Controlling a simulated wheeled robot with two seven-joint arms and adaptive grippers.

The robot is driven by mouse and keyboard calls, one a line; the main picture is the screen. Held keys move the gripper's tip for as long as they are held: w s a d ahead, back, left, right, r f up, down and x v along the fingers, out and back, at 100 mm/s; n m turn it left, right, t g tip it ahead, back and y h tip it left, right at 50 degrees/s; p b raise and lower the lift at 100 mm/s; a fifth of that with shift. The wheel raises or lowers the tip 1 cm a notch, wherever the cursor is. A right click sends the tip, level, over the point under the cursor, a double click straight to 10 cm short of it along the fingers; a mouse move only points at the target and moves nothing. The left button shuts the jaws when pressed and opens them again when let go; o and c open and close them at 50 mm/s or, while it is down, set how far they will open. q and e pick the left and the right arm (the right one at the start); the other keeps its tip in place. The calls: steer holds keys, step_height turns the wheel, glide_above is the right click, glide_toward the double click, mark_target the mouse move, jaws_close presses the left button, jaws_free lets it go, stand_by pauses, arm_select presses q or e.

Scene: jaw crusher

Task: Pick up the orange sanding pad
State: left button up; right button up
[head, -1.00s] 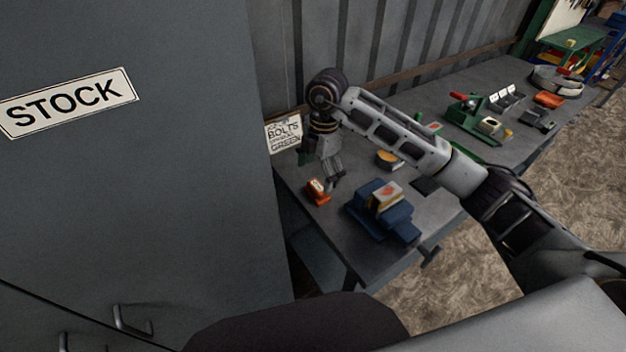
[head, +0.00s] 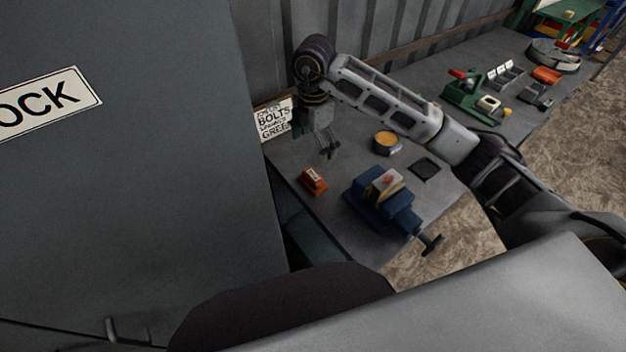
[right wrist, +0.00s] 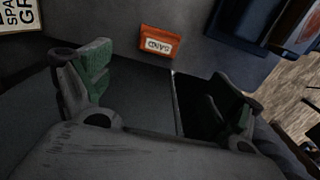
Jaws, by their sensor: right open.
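The orange sanding pad (head: 313,180) lies on the grey bench top near its left end. It is a small block with a white label on it. It also shows in the right wrist view (right wrist: 159,43), beyond the fingers and between them, with its label facing the camera. My right gripper (head: 328,150) is above the bench, a little behind the pad and apart from it. Its fingers are spread and empty, as the right wrist view (right wrist: 160,92) shows. My left gripper is in neither view.
A blue vise (head: 382,205) holding a block stands just right of the pad. Behind it are a round yellow tin (head: 387,142) and a dark square plate (head: 425,168). A sign (head: 273,121) stands at the back left. A tall grey cabinet (head: 130,190) fills the left.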

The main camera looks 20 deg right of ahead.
glide_above(313, 175)
step_height(313, 175, down, 7)
steer(key=shift+s+r, duration=0.1)
steer(key=shift+s, duration=0.05)
steer(key=shift+f+p, duration=0.3)
steer(key=shift+f, duration=0.35)
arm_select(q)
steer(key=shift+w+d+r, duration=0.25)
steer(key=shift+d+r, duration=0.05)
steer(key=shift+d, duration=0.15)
arm_select(e)
steer(key=shift+f, duration=0.15)
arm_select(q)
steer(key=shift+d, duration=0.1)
arm_select(e)
steer(key=shift+f, duration=0.1)
step_height(313, 175, down, 4)
steer(key=shift+f+p, duration=0.1)
steer(key=shift+p, duration=0.35)
steer(key=shift+w+f, duration=0.2)
steer(key=shift+f, duration=0.15)
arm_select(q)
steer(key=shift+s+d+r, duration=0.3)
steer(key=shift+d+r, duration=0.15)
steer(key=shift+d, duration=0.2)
